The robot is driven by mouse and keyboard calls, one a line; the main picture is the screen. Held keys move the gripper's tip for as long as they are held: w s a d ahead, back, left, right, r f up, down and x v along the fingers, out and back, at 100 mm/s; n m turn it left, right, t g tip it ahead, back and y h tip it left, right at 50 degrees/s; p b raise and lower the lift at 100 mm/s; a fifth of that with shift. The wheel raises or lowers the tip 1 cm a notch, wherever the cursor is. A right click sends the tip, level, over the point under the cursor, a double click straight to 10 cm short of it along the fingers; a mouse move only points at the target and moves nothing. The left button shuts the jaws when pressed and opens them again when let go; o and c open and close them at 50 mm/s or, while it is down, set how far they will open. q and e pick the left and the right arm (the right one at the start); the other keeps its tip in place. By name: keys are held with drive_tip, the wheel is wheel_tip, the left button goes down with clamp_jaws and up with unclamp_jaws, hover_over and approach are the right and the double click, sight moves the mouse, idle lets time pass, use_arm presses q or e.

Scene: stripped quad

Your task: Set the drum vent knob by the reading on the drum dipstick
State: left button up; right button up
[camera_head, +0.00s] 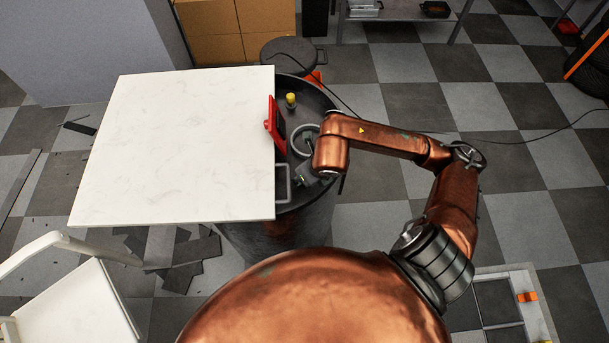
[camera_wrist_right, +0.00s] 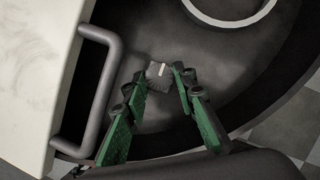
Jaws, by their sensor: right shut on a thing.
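The dark drum (camera_head: 265,240) stands partly under the white tabletop, with its round top showing at the right. The vent knob (camera_wrist_right: 157,72) is small and dark with a pale line on it, and sits on the drum top. My right gripper (camera_wrist_right: 160,80) has its green fingers closed on the knob, one on each side. In the head view my right gripper (camera_head: 306,177) is low over the drum top and its fingers are mostly hidden. A yellow-capped piece (camera_head: 291,101) stands on the drum top; I cannot tell whether it is the dipstick. No reading is legible. My left gripper is not in view.
A grey bar handle (camera_wrist_right: 100,90) rises left of the knob, beside the white tabletop (camera_head: 170,150). A grey ring (camera_wrist_right: 228,12) lies beyond the knob. A red-framed piece (camera_head: 275,127) stands at the tabletop edge. A white chair (camera_head: 70,300) is at lower left.

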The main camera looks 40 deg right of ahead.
idle(0.5)
drive_tip(key=o, duration=1.2)
drive_tip(key=shift+c, duration=0.2)
drive_tip(key=shift+r, duration=0.2)
drive_tip(key=v, duration=1.1)
drive_tip(key=shift+s+r, duration=0.2)
drive_tip(key=shift+r, duration=0.1)
